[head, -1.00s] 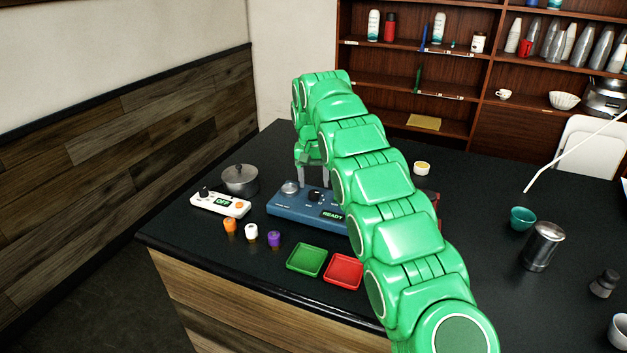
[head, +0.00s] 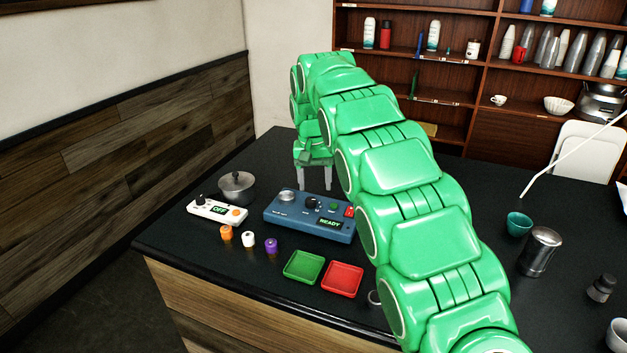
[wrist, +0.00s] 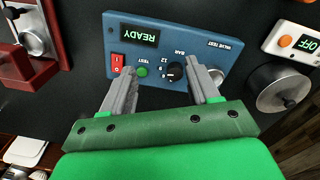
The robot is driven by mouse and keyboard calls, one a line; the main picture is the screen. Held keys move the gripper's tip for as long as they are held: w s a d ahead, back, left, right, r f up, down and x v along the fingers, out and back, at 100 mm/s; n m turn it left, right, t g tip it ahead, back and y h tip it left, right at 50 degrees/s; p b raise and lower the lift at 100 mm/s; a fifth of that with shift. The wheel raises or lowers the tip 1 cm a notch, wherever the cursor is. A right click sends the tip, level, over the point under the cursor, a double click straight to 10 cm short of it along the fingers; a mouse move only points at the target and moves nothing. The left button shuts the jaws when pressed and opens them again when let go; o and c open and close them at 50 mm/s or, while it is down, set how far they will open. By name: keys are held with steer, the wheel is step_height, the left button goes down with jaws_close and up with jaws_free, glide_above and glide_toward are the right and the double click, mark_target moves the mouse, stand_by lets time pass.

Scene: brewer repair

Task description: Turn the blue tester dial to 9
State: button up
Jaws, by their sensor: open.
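The blue tester (head: 292,224) stands on the dark counter, its display reading READY. Its black dial (head: 312,203) sits at the middle of the panel, beside a green test button (head: 333,207) and a red switch (head: 350,211). In the wrist view the dial (wrist: 175,74) lies between my gripper's fingers, nearer the camera's far side; its exact setting is too small to read. My gripper (head: 314,188) is open and empty, pointing down above the tester's back edge. The fingers look apart from the dial.
A white control box (head: 217,211) reading OFF and a grey pot (head: 237,187) stand left of the tester. Small orange, white and purple knobs (head: 249,240) stand in front. A green tray (head: 304,267) and a red tray (head: 342,279) lie near the front edge.

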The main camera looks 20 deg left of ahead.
steer(key=s+d+r, duration=0.3)
steer(key=s, duration=0.3)
steer(key=shift+d, duration=0.4)
stand_by(0.4)
steer(key=s+d+r+m, duration=0.2)
steer(key=s+d, duration=0.4)
steer(key=d, duration=0.7)
steer(key=s+d+r+m, duration=0.15)
steer(key=s+d, duration=0.35)
steer(key=d, duration=0.7)
steer(key=s+d+f, duration=0.2)
steer(key=s+d, duration=0.2)
steer(key=s, duration=0.5)
steer(key=s+d+f+g, duration=0.1)
steer(key=s+d+f, duration=0.1)
steer(key=s+d, duration=0.3)
steer(key=s+d+f+g, duration=0.1)
steer(key=s+d, duration=0.4)
steer(key=s, duration=0.7)
steer(key=shift+s+f+m+y, duration=0.3)
steer(key=shift+f+m, duration=0.05)
steer(key=shift+f, duration=0.5)
